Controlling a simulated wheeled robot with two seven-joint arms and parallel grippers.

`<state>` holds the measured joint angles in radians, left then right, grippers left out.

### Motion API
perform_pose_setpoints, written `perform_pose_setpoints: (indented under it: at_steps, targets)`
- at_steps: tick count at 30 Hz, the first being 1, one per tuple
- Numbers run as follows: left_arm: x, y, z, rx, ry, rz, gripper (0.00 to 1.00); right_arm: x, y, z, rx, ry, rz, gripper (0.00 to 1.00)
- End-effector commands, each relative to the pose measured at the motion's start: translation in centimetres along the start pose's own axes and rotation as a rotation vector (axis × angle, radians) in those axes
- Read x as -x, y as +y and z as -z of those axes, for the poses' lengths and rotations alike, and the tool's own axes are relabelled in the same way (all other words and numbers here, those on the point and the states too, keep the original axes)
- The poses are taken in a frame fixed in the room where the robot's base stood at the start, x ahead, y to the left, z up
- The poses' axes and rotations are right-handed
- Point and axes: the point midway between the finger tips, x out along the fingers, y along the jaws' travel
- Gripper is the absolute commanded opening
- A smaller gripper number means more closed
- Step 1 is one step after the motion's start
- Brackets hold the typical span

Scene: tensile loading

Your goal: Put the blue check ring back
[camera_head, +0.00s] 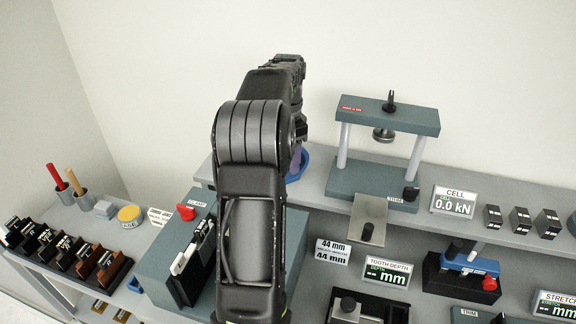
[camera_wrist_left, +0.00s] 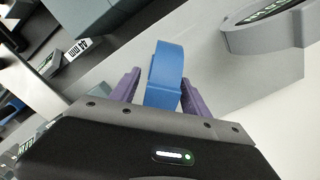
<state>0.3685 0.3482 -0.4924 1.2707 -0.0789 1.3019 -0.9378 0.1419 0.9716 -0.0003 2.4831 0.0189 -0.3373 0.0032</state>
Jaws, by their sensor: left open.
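A blue ring (camera_head: 304,163) shows behind my left arm on the upper shelf in the head view, mostly hidden by the arm. In the left wrist view the blue ring (camera_wrist_left: 168,72) stands between the two purple fingers of my left gripper (camera_wrist_left: 160,92). The gripper is open, with one finger on each side of the ring's lower part. I cannot tell whether either finger touches it. In the head view the left gripper (camera_head: 296,160) is largely hidden by its own arm. My right gripper is not in view.
A grey press frame (camera_head: 388,120) stands right of the ring on the upper shelf (camera_head: 315,195). Labelled displays, a cell readout (camera_head: 453,203) and several dark blocks lie further right. A grey-green clamp box (camera_head: 165,245) is on the lower left bench, near a rack of dark specimens (camera_head: 65,250).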

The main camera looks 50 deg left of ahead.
Motion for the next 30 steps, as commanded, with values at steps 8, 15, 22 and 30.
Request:
perform_pose_setpoints:
  at_steps: [8, 15, 22, 30]
  targets:
    - [4.4, 0.0, 0.1, -0.002, 0.001, 0.001, 0.54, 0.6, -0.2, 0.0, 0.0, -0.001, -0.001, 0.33]
    - [4.7, 0.0, 0.0, -0.001, 0.0, 0.002, 0.54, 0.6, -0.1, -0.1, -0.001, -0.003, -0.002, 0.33]
    - [4.7, 0.0, 0.0, -0.001, 0.0, 0.002, 0.54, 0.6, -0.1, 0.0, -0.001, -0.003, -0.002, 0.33]
    - [4.7, 0.0, 0.0, -0.001, 0.0, 0.002, 0.54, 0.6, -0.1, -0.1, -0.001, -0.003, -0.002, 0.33]
